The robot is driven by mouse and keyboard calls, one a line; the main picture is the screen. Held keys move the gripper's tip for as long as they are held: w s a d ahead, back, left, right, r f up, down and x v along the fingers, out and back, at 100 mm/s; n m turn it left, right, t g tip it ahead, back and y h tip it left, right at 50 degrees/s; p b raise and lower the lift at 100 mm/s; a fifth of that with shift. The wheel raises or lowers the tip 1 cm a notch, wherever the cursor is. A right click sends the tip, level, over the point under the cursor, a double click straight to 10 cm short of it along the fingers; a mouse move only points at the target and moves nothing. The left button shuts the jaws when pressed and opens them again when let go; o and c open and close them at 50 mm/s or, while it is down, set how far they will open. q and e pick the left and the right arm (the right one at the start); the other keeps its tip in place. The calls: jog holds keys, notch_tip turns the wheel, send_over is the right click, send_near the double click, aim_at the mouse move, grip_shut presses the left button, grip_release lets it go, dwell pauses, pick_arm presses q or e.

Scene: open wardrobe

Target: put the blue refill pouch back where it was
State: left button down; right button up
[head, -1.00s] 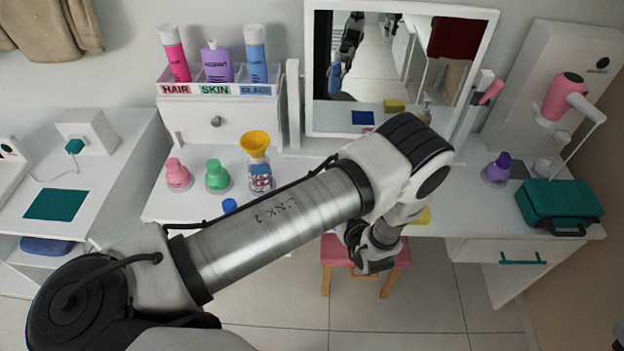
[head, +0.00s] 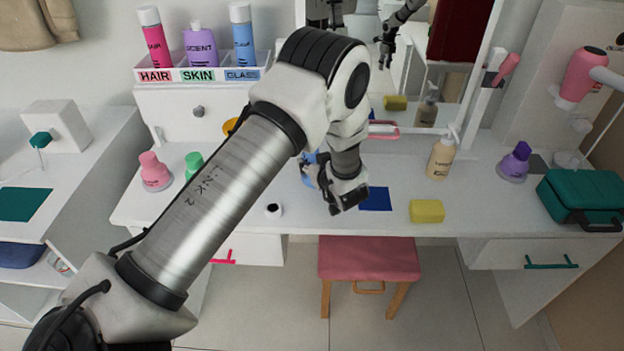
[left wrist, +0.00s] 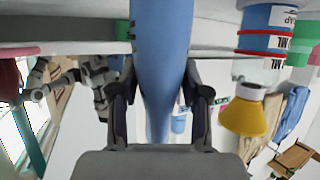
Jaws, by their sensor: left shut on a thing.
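My left gripper (head: 312,176) is over the white dresser top, left of a dark blue square mat (head: 376,198). It is shut on the blue refill pouch (left wrist: 162,50), which fills the middle of the left wrist view between the two fingers (left wrist: 160,112). In the head view only a small blue part of the pouch (head: 307,158) shows; my gripper and arm hide the rest. I cannot tell whether the pouch touches the dresser top. My right gripper is not in view.
A yellow block (head: 427,211) and a pump bottle (head: 441,157) stand right of the mat. A yellow funnel (left wrist: 243,118) is close by in the left wrist view. Pink (head: 155,172) and green (head: 194,164) bottles stand left. A mirror (head: 462,60) is behind; a pink stool (head: 368,258) is in front.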

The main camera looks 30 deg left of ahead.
pick_arm(q)
notch_tip(320, 180, down, 4)
jog(key=b, duration=0.3)
jog(key=shift+w+a+r, duration=0.1)
jog(key=shift+w, duration=0.05)
jog(key=shift+r, duration=0.15)
jog(key=c, duration=0.6)
grip_release()
